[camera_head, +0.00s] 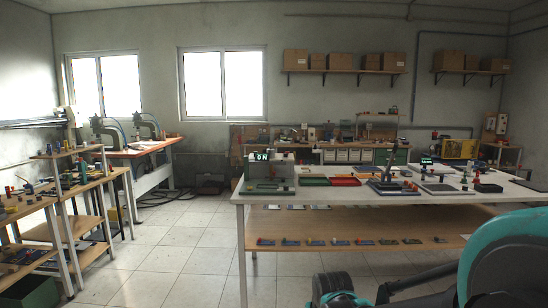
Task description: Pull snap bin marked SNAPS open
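No label reading SNAPS can be made out in the head view, so I cannot tell which container is the snap bin. A row of small pale bins or drawer fronts (347,155) sits at the back bench along the far wall, too small to read. Teal and black links of my own arm fill the lower right corner. My gripper's fingers are not visible.
A long white-topped table (290,192) with trays, small tools and a lower wooden shelf (350,223) stands ahead to the right. Wooden shelving (30,208) is at left, and an orange-topped press bench (140,150) behind it. Tiled floor (185,240) between them is clear.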

